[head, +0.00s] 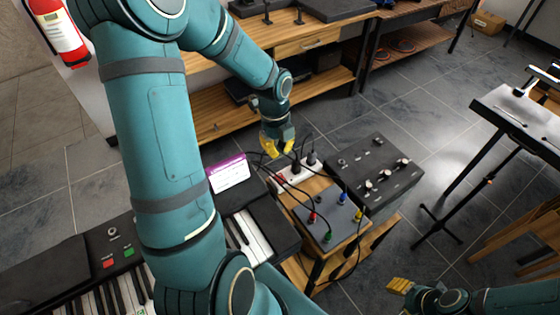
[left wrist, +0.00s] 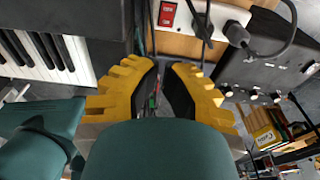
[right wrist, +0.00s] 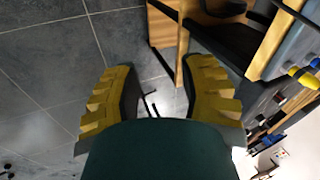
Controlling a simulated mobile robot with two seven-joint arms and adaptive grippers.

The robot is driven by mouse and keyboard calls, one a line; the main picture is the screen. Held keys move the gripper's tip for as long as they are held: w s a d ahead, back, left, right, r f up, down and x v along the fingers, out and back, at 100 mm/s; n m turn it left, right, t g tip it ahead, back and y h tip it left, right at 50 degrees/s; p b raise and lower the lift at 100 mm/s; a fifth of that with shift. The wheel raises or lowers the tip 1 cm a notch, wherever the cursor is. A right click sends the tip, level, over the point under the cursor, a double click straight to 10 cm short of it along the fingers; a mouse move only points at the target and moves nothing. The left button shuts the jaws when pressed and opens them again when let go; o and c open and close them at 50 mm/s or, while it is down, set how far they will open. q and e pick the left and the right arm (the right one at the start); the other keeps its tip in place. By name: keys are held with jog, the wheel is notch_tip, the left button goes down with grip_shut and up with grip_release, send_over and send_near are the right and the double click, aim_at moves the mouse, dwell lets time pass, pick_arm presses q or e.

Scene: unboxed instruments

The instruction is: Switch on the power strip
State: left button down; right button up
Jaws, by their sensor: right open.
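The white power strip (head: 291,182) lies on a small wooden stand, with black plugs (head: 311,158) in it. In the left wrist view the strip (left wrist: 222,14) crosses the top, with its red rocker switch (left wrist: 167,13) near the upper middle. I cannot tell the switch's position. My left gripper (head: 278,147) hangs just behind the strip in the head view; in the left wrist view its fingertips (left wrist: 164,65) are a narrow gap apart, empty, below the switch. My right gripper (head: 400,286) is open and empty at the lower right, away from the strip; it also shows in the right wrist view (right wrist: 163,66).
A black box with knobs (head: 375,172) and a grey box with coloured plugs (head: 328,218) stand beside the strip. Black cables run around the strip. A tablet with a purple-topped screen (head: 229,174) and a keyboard (head: 250,232) lie left.

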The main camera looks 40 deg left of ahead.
aim_at(282, 186)
pick_arm(q)
jog(key=f+b, duration=0.1)
jog(key=f, duration=0.3)
jog(key=d+f+b, duration=0.1)
jog(key=f, duration=0.3)
jog(key=f+b, duration=0.1)
jog(key=f, duration=0.4)
jog(key=shift+s+d, duration=0.2)
jog(key=shift+d, duration=0.05)
pick_arm(e)
jog(key=f, duration=0.1)
jog(key=s+f, duration=0.1)
jog(key=f, duration=0.1)
jog(key=shift+a, duration=0.1)
pick_arm(q)
jog(key=shift+r, duration=0.1)
jog(key=shift+d+f, duration=0.15)
jog(key=shift+f, duration=0.3)
pick_arm(e)
jog(key=shift+f, duration=0.1)
pick_arm(q)
jog(key=shift+r, duration=0.2)
jog(key=shift+r+p, duration=0.7)
pick_arm(e)
jog(key=shift+r, duration=0.75)
